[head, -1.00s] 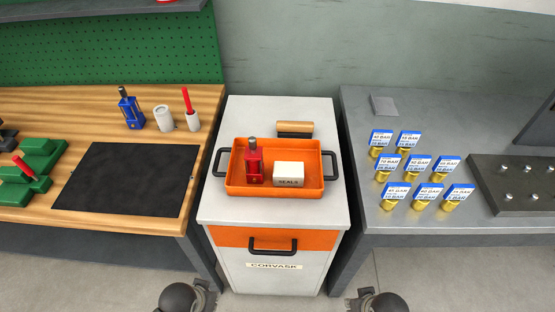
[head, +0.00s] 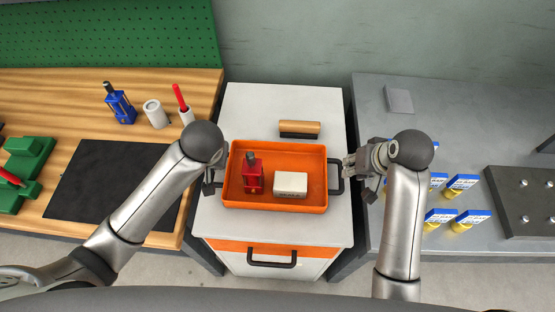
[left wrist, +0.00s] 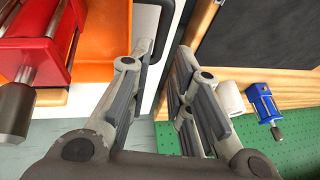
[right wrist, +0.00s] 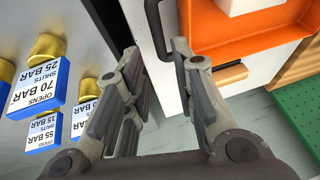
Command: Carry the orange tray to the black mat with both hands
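The orange tray (head: 308,205) sits on the white cabinet top, with a red vise-like item (head: 252,177) and a white box (head: 291,184) in it. Black handles stand at its left and right sides. The black mat (head: 100,184) lies on the wooden bench to the left, partly behind my left arm. My left gripper (head: 209,184) is by the left handle, mostly hidden by its wrist. In the left wrist view its fingers are apart, with the handle (left wrist: 168,20) near the tips. My right gripper (head: 350,168) is at the right handle (head: 340,175); its fingers are apart around the handle's line of sight.
A wooden-topped black block (head: 299,129) lies behind the tray. A blue vise-like item (head: 120,105), a white cup (head: 155,114) and a red-handled tool (head: 181,98) stand behind the mat. Blue-tagged brass parts (head: 462,184) stand on the grey bench at right.

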